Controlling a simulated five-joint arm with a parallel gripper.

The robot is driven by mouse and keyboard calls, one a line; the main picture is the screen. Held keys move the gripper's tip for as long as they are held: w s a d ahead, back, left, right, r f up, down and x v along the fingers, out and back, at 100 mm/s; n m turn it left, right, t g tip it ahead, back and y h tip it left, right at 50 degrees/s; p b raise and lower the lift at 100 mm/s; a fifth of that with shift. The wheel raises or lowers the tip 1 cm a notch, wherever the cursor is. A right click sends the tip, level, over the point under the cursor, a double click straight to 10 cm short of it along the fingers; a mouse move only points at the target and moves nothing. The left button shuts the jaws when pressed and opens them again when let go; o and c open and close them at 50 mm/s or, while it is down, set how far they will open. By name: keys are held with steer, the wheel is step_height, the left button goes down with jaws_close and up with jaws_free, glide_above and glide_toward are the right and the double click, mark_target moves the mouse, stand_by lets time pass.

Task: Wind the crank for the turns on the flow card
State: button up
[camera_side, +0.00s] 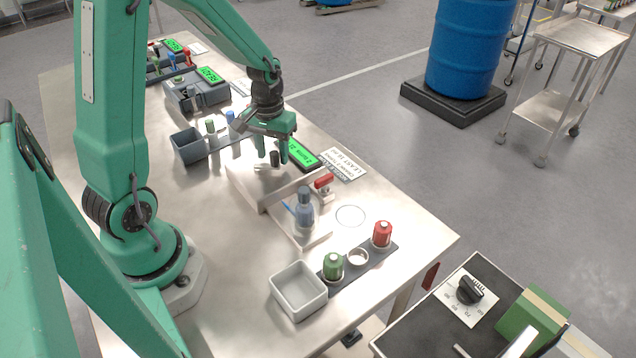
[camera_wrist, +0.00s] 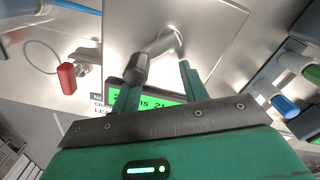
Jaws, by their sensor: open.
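My gripper (camera_side: 271,153) is open, pointing down over the far half of the metal table. The crank's dark knob (camera_side: 274,158) is just below the fingertips in the side view. In the wrist view my gripper (camera_wrist: 157,78) shows two spread fingers. The crank's grey arm (camera_wrist: 165,40) and dark knob (camera_wrist: 135,70) show there, the knob close to the left finger. I cannot tell whether they touch. A green display (camera_side: 303,153) lies beside the crank, with a printed card (camera_side: 342,165) to its right; my fingers partly cover the display in the wrist view.
A red-handled clamp (camera_side: 323,182) and a blue-grey bottle (camera_side: 304,208) stand nearer than the crank. A green jar (camera_side: 333,266), a red jar (camera_side: 381,234) and a white bin (camera_side: 298,292) are at the near end. A grey bin (camera_side: 188,147) is left of my gripper.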

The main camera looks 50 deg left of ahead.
step_height(320, 180, up, 7)
stand_by(1.0)
steer(key=s+d+r+m+t, duration=0.5)
steer(key=s+d+r+m, duration=0.1)
steer(key=s+d+r, duration=0.4)
steer(key=shift+s+d+r+t, duration=0.3)
steer(key=shift+d+r, duration=0.5)
steer(key=shift+r, duration=0.15)
